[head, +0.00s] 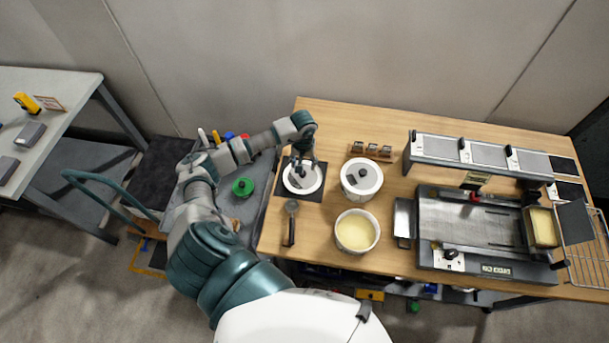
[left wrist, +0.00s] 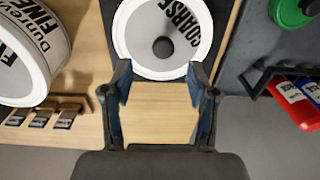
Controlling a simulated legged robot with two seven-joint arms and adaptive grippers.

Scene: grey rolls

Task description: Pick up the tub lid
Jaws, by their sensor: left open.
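A white round tub lid (head: 303,181) with a black knob lies on a black mat (head: 309,198) at the table's left end. In the left wrist view the lid (left wrist: 140,40) carries the word COARSE. My left gripper (left wrist: 160,78) is open and empty, its fingertips near the lid's edge in that view and the knob beyond them. In the head view my left gripper (head: 304,161) is above the lid's far side and partly covers it. I cannot tell its exact height. My right gripper is in neither view.
A lidded tub marked FINE (left wrist: 30,50) also shows in the head view (head: 361,182). An open tub (head: 356,231) holds pale yellow contents. A dark-handled tool (head: 291,222) lies before the mat. Small blocks in a wooden holder (head: 371,151) stand behind. A large grey machine (head: 480,230) fills the right.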

